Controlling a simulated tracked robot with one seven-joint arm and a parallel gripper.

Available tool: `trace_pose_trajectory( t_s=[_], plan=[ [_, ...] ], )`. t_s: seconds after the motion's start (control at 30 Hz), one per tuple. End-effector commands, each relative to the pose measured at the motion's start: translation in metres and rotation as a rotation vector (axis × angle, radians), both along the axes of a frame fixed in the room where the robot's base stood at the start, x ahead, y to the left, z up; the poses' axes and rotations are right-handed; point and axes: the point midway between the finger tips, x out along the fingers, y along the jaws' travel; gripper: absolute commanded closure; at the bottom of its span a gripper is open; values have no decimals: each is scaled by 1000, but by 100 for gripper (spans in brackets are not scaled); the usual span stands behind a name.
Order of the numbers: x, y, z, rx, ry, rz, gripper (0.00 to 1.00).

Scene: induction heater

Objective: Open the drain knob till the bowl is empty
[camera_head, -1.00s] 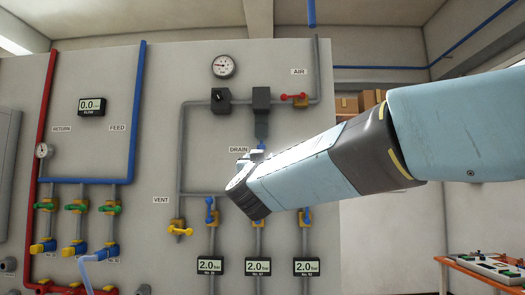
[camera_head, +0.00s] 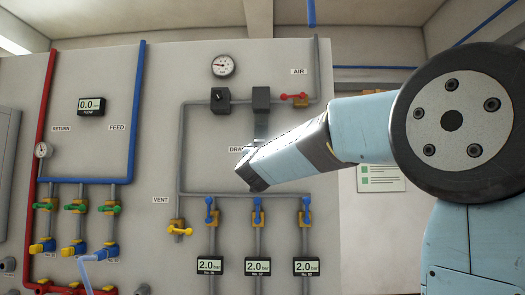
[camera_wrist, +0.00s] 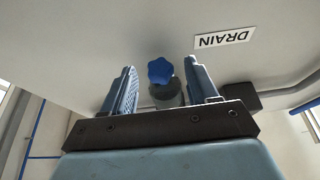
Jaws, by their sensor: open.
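My gripper (camera_wrist: 160,64) is open, with one finger on each side of the knob. Small gaps show between the fingers and the knob, so neither seems to touch it. In the head view the bowl (camera_head: 261,124) hangs under a dark block, its lower part and the knob hidden behind my wrist. The DRAIN label (camera_wrist: 225,39) appears upside down in the wrist view. The liquid level in the bowl cannot be told.
Grey pipes run around the bowl on the panel (camera_head: 335,230). A red-handled air valve (camera_head: 294,96) is to the right, a yellow vent valve (camera_head: 180,230) at lower left. Several blue-handled valves, including the left one (camera_head: 209,210), stand below my wrist.

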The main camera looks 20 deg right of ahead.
Motion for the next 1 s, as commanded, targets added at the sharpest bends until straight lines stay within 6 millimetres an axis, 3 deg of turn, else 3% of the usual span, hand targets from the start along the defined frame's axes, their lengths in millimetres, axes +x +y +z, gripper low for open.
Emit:
trace_pose_trajectory(
  t_s=[0.2, 0.77, 0.8, 1.0],
  plan=[
    [0, 0, 0, 0, 0, 0, 41],
    [0, 0, 0, 0, 0, 0, 95],
    [0, -9, 0, -1, 0, -4, 97],
    [0, -1, 0, 1, 0, 8, 97]
  ],
)
